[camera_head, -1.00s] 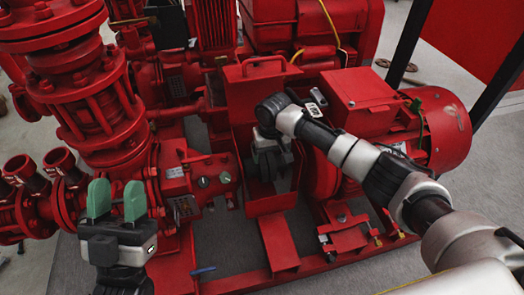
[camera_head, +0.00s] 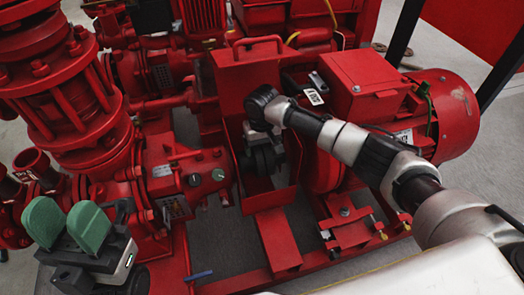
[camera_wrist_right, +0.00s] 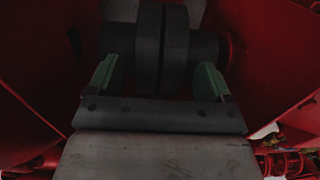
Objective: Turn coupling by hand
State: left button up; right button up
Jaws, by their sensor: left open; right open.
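The dark coupling (camera_wrist_right: 162,50) fills the upper middle of the right wrist view, a thick disc pair on a shaft. My right gripper (camera_wrist_right: 158,80) is open, with one green fingertip on each side of the coupling's discs. Whether the fingers touch it cannot be told. In the head view my right gripper (camera_head: 262,150) reaches into the red guard housing between pump and motor, and its fingers are mostly hidden there. My left gripper (camera_head: 68,225) is open and empty at the lower left, green fingers up, in front of the red pump piping.
The red coupling guard (camera_head: 247,80) with a handle stands around the right gripper. The red motor (camera_head: 440,115) is at the right and the pump body (camera_head: 180,180) at the left. Red base rails run below, with grey floor (camera_head: 225,235) between them.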

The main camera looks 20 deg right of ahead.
jog(key=shift+f, duration=0.55)
jog(key=c, duration=0.9)
jog(key=shift+r, duration=0.1)
